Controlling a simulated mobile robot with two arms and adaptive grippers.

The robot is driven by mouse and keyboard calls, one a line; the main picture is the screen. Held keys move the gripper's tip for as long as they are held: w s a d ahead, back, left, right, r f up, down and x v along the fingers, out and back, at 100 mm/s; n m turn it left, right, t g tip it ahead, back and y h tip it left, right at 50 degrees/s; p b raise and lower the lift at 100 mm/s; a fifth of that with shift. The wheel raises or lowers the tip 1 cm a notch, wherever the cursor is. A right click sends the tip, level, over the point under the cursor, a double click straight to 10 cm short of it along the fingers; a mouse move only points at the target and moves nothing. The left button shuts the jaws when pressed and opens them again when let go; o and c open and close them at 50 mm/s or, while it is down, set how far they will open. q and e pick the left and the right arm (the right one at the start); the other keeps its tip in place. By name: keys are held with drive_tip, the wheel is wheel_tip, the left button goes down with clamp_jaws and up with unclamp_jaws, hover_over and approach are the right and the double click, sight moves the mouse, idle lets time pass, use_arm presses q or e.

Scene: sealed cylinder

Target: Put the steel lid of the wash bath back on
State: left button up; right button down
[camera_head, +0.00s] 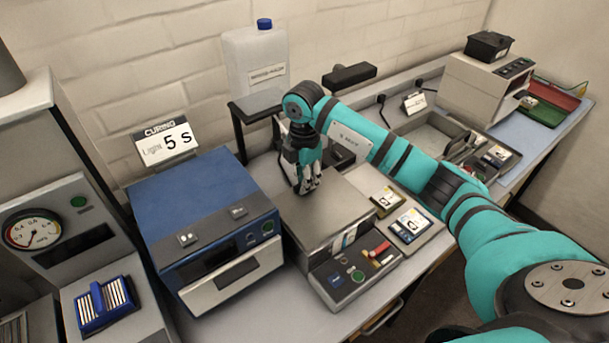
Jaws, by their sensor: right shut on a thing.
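The wash bath (318,243) is a grey metal box in the middle of the bench, right of the blue curing unit. The flat grey steel lid (340,204) lies level over the top of the bath. I cannot tell whether it is fully seated or slightly above the rim. My right gripper (306,188) points down at the lid's left-middle part, its fingers shut on the lid's grip, which they hide. My left gripper is not in view.
The blue curing unit (205,215) stands close on the left. A white jug (257,65) is behind. Trays with small parts (411,225) lie right of the bath. A grey machine (485,88) stands far right.

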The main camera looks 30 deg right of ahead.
drive_tip(key=c, duration=1.3)
unclamp_jaws()
drive_tip(key=shift+r, duration=0.3)
wheel_tip(320, 180, up, 7)
drive_tip(key=b, duration=0.3)
drive_tip(key=shift+w+f, duration=0.1)
drive_tip(key=shift+f, duration=0.1)
wheel_tip(320, 180, up, 5)
drive_tip(key=shift+f, duration=0.1)
